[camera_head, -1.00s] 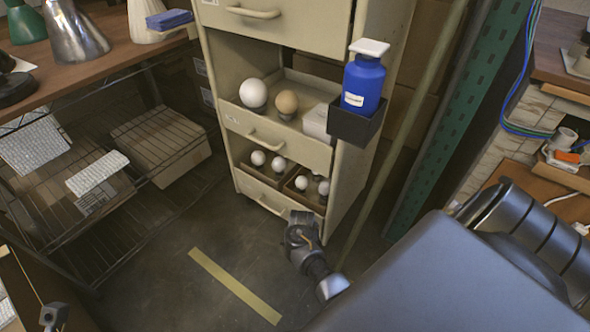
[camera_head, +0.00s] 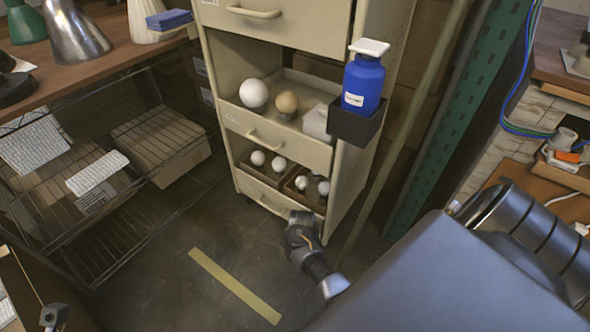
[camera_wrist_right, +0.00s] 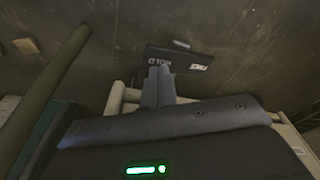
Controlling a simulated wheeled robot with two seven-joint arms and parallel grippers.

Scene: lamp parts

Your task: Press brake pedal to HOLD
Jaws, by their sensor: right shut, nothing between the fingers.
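The brake pedal (camera_wrist_right: 178,61) shows in the right wrist view as a dark plate with FREE and HOLD lettering, low on the beige cart (camera_head: 343,170). My right gripper (camera_wrist_right: 158,72) is shut and empty. Its fingertips overlap the pedal's left part beside the word HOLD; I cannot tell whether they touch it. In the head view my right gripper (camera_head: 299,218) is low at the cart's front lower right corner, and the pedal cannot be made out there. My left gripper is not seen.
The cart's drawers hold white and tan bulbs (camera_head: 254,94). A blue bottle (camera_head: 363,84) stands in a black side holder (camera_head: 357,124). A green upright (camera_head: 455,115) and a leaning pole are close on the right. Wire shelves (camera_head: 85,195) stand left. Floor with yellow tape (camera_head: 235,286) is clear.

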